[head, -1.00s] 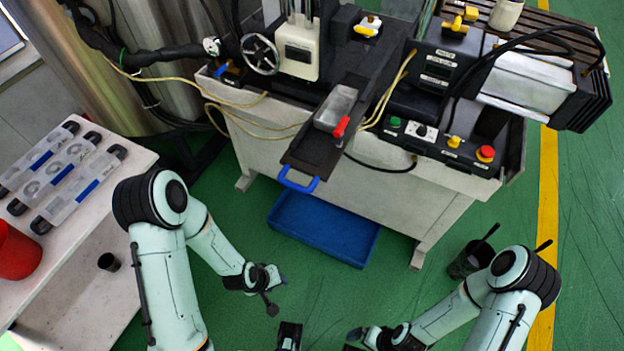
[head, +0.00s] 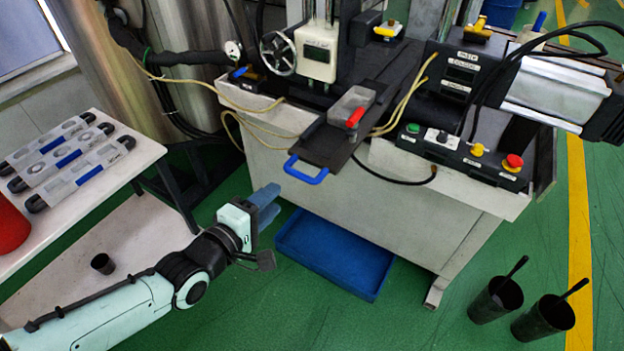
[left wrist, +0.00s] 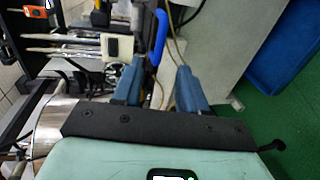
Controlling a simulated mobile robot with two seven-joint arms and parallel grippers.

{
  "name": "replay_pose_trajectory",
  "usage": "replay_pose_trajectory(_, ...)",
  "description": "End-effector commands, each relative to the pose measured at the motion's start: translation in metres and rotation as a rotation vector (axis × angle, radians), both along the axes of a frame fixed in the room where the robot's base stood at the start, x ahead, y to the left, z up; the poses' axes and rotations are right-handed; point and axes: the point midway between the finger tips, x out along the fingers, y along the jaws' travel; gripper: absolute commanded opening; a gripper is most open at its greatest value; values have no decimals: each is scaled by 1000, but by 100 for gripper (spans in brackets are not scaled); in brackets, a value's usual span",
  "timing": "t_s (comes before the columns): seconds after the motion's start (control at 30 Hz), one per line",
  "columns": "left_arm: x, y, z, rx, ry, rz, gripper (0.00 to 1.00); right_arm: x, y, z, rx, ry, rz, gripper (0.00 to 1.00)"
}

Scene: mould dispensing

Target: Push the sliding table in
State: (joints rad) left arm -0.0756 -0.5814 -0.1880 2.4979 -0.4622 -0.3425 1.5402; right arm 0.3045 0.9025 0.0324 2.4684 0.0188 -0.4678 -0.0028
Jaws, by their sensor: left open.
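The sliding table (head: 327,143) is a dark plate that sticks out from the front of the machine. It has a blue handle (head: 305,170) at its outer end. A metal mould box with a red grip (head: 355,117) sits on the plate. My left gripper (head: 268,203) is open and empty, below and to the left of the handle and apart from it. In the left wrist view the blue handle (left wrist: 160,35) shows beyond and between my two blue fingers (left wrist: 160,88). My right gripper is not in view.
A blue tray (head: 289,249) lies on the floor under the machine. Two dark buckets (head: 543,322) stand on the floor at the right. The control panel (head: 460,160) has coloured buttons.

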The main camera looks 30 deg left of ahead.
Motion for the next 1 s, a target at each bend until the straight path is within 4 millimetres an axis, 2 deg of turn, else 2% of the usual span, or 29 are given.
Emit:
replay_pose_trajectory(0.17,20,-1,-6,1,5,1,42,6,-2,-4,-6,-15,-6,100)
replay_pose_trajectory(0.6,105,-8,-25,0,4,1,42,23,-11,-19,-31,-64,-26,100)
replay_pose_trajectory(0.8,124,-10,-28,0,2,1,42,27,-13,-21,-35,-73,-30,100)
replay_pose_trajectory(1.0,128,-10,-28,0,2,0,42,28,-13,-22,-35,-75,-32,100)
